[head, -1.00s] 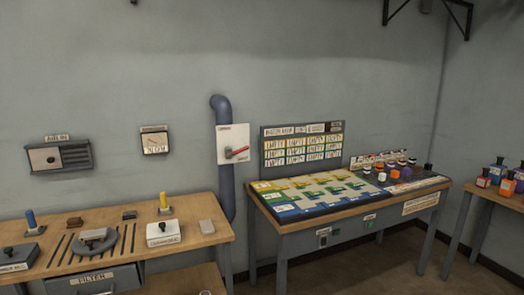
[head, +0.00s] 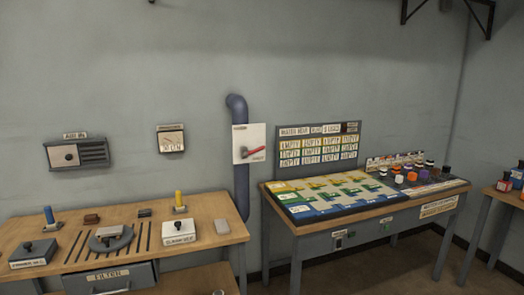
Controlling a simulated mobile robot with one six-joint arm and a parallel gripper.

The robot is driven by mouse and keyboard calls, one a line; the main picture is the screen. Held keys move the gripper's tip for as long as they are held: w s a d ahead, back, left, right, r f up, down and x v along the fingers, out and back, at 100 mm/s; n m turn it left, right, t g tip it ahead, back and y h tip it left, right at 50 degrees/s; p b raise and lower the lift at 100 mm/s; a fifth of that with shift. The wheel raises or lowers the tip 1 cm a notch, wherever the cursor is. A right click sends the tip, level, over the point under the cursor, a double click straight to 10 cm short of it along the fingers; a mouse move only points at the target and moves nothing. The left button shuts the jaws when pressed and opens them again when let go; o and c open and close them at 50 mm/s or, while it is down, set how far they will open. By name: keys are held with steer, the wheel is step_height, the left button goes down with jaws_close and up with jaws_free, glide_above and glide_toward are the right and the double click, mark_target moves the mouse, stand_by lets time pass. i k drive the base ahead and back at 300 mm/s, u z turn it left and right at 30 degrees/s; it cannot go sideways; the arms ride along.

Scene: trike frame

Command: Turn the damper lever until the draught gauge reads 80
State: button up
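The damper lever (head: 255,150) is a red handle on a white plate (head: 241,131) fixed over a blue-grey vertical pipe on the wall. It points to the right and slightly upward from its pivot. The draught gauge is likely the small white-faced dial (head: 171,140) on the wall left of the pipe. Its needle and numbers are too small to read. My gripper is not in view.
A wooden bench (head: 100,230) with knobbed boxes, pegs and a drawer stands below the dial. A vented box (head: 78,154) hangs at left. A board table (head: 340,205) with several small jars stands right of the pipe. Floor shows between them.

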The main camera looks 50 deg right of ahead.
mark_target(246, 154)
steer(key=u, duration=0.1)
steer(key=i, duration=1)
steer(key=z, duration=0.05)
